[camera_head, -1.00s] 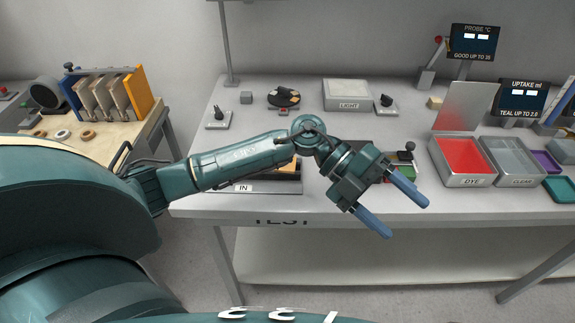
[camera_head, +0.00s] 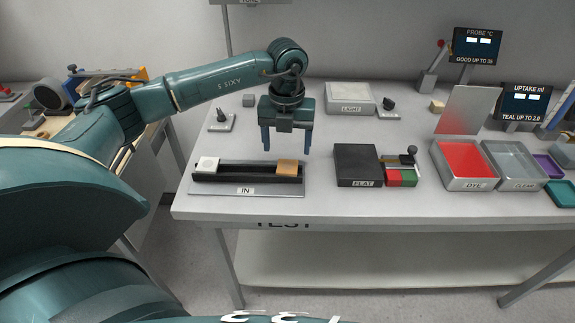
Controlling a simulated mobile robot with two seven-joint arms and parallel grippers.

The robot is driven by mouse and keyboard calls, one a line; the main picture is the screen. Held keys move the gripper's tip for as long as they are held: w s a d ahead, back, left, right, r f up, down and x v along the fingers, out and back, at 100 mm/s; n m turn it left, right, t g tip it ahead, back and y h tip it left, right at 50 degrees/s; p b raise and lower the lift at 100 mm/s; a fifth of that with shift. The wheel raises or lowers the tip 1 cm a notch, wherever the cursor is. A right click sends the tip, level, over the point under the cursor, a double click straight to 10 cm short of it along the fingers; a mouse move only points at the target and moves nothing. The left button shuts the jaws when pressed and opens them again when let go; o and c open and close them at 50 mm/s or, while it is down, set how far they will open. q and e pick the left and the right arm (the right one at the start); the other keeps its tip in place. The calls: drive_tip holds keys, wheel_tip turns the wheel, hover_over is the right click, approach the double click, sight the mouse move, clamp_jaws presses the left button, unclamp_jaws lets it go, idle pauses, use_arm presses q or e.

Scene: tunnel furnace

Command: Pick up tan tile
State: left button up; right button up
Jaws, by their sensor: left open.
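A tan tile (camera_head: 287,167) sits at the right end of the black IN rack (camera_head: 246,179). A white tile (camera_head: 208,164) sits at the rack's left end. My left gripper (camera_head: 287,147) points down above and behind the tan tile, its two blue fingers apart with nothing between them. It appears clear of the tile, though the exact gap is hard to tell. My right gripper is not in view.
A black FLAT block (camera_head: 358,165) and a red and green block with a lever (camera_head: 402,175) stand right of the rack. The DYE tray (camera_head: 463,163) and CLEAR tray (camera_head: 513,165) are further right. A LIGHT box (camera_head: 350,97) stands behind.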

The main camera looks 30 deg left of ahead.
sight(287, 168)
use_arm(q)
drive_tip(key=shift+f+p, duration=0.7)
drive_tip(key=shift+f, duration=2.35)
drive_tip(key=shift+c, duration=0.4)
drive_tip(key=c, duration=1)
drive_tip(key=shift+w, duration=0.1)
